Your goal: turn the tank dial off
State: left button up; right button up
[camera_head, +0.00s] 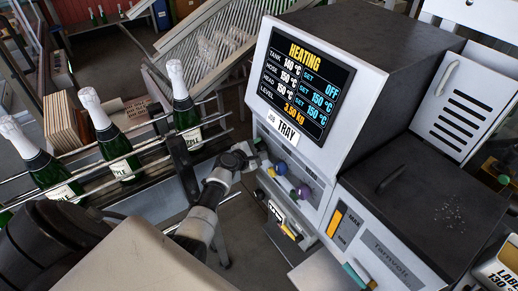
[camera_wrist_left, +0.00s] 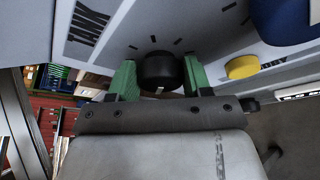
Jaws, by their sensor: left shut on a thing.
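The tank dial (camera_wrist_left: 159,70) is a round black knob with a small pale mark, on the white panel near the word TANK in the left wrist view. My left gripper (camera_wrist_left: 160,66) has its two green fingers on either side of the dial and is shut on it. In the head view my left gripper (camera_head: 252,160) reaches the machine's front panel below the screen and hides the dial. The screen (camera_head: 305,80) reads HEATING, with TANK at 140 °C and its set value OFF. My right gripper is not in view.
A yellow button (camera_wrist_left: 242,67) sits just right of the gripper in the wrist view. Green bottles with white foil tops (camera_head: 183,105) stand along a railed conveyor at the left.

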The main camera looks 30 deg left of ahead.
pick_arm(q)
jog(key=o, duration=0.9)
jog(key=shift+s, duration=0.1)
jog(key=v, duration=1)
jog(key=shift+s+a+r, duration=0.1)
jog(key=shift+s+a, duration=0.05)
jog(key=shift+s, duration=0.15)
